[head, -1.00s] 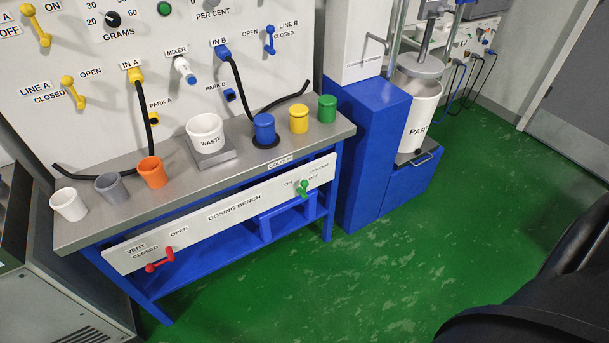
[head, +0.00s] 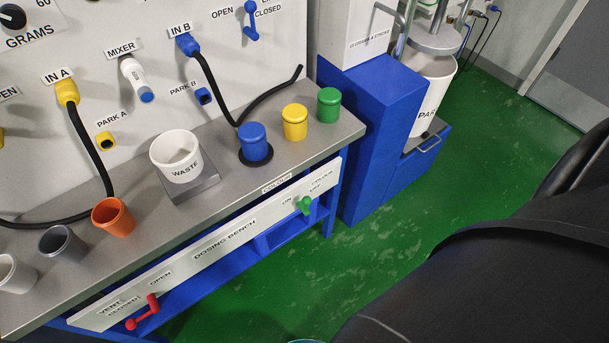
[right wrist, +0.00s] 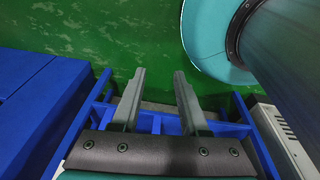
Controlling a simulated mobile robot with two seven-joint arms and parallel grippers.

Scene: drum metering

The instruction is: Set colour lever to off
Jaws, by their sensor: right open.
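The green colour lever (head: 305,205) is on the right part of the white front panel of the dosing bench (head: 225,240), below the bench top. Its ON label is on the left and its OFF label on the right. The small handle sits between the two labels, and I cannot tell exactly which way it points. My right gripper (right wrist: 158,82) is open and empty in the right wrist view, its two grey fingers apart above the blue bench frame (right wrist: 222,129). The lever does not show clearly there. My left gripper is out of view.
A red vent lever (head: 143,312) is on the panel's left end. Blue (head: 253,142), yellow (head: 295,122) and green (head: 328,105) containers and a waste cup (head: 175,157) stand on the bench top. A blue cabinet (head: 372,140) stands right of the bench; green floor (head: 400,225) is free.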

